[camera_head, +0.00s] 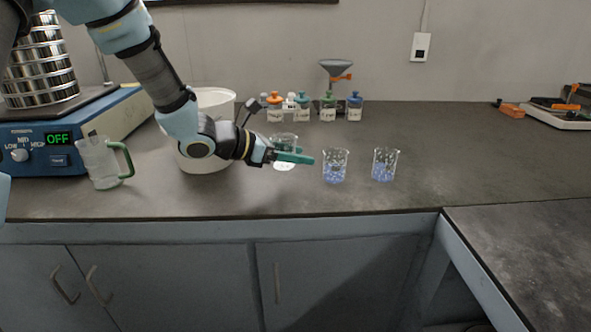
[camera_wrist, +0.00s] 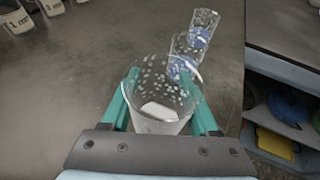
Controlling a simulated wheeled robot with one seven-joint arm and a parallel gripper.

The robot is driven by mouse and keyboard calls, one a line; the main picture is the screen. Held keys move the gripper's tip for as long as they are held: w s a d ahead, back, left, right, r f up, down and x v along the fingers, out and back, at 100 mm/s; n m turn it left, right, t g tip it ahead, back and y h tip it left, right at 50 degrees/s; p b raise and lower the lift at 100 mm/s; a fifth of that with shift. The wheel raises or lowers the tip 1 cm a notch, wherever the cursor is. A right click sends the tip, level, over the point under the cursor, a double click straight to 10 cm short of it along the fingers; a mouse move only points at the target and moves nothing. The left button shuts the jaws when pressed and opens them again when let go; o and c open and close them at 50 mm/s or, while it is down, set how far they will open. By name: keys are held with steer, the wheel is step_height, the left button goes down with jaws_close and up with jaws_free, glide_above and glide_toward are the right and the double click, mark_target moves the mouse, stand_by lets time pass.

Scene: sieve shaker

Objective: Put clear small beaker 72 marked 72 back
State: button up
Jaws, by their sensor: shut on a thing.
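My gripper (camera_head: 298,157) is shut on a clear small beaker (camera_head: 284,141), with one teal finger on each side of it. In the wrist view the beaker (camera_wrist: 158,92) stands between the fingers of my gripper (camera_wrist: 160,112), its open rim facing the camera and a white patch at its bottom. No number can be read on it. It looks upright; whether its base touches the counter is not clear. Two similar beakers with blue contents stand to the right, a nearer one (camera_head: 335,168) and a farther one (camera_head: 384,165).
A white bucket (camera_head: 215,103) stands behind my arm. A blue sieve shaker (camera_head: 100,125) showing OFF and a green-handled jug (camera_head: 101,163) are at left.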

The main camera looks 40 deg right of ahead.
mark_target(297, 178)
steer(key=shift+f, duration=1.9)
steer(key=shift+f, duration=0.15)
steer(key=o, duration=1.4)
steer(key=shift+o, duration=0.2)
steer(key=shift+r, duration=0.25)
steer(key=v, duration=1.2)
steer(key=shift+f+b, duration=0.1)
steer(key=shift+b, duration=0.2)
